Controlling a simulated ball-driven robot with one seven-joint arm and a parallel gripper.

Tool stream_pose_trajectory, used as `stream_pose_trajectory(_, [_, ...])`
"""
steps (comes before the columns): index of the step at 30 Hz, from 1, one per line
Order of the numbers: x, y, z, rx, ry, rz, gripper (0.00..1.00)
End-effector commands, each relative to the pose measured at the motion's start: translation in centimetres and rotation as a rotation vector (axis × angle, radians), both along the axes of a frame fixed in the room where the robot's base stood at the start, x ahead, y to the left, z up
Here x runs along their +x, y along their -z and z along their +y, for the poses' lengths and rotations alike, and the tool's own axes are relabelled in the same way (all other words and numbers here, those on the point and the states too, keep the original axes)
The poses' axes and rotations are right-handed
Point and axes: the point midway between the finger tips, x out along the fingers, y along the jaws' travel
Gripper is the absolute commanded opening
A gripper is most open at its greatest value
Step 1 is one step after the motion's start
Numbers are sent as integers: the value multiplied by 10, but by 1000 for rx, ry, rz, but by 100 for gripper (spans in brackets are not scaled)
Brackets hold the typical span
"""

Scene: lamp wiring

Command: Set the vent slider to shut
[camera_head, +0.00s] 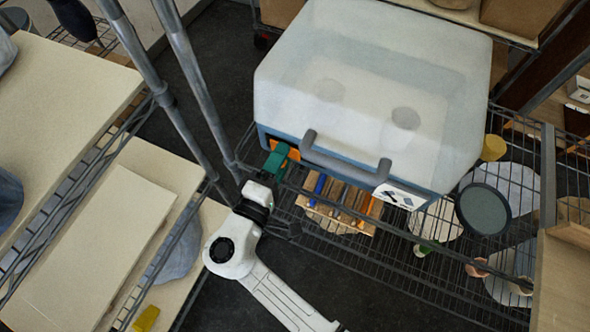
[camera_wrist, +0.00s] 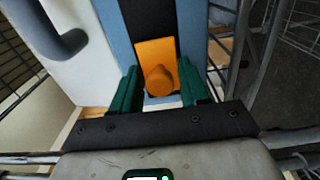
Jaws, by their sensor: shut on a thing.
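The vent slider is an orange plate with a round knob (camera_wrist: 160,80) on the blue front edge of a large box with a translucent lid (camera_head: 370,60). In the wrist view a dark slot (camera_wrist: 150,18) shows beyond the orange plate. My gripper (camera_wrist: 160,70) has its green fingers on either side of the knob and is shut on it. In the head view my gripper (camera_head: 277,160) is at the box's left front corner, and a small part of the orange slider (camera_head: 292,151) shows beside it. Any marks for open or shut are not readable.
The box's grey handle (camera_head: 345,160) sticks out right of my gripper. Metal posts (camera_head: 190,90) stand close on the left. A wooden tray of coloured items (camera_head: 340,205) and a round dark-rimmed disc (camera_head: 483,209) are on the wire shelf below.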

Motion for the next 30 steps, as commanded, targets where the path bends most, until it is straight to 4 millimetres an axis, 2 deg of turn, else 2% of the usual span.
stream_pose_trajectory(1, [2,5,6,3,-2,1,0])
stream_pose_trajectory(4, [4,3,12,2,-1,2,0])
stream_pose_trajectory(14, [5,1,15,0,-7,4,0])
stream_pose_trajectory(15, [5,1,15,0,-7,4,46])
stream_pose_trajectory(17, [5,0,15,0,-7,3,52])
stream_pose_trajectory(25, [3,1,15,0,-3,2,52])
stream_pose_trajectory(30, [-12,2,21,1,-6,2,52])
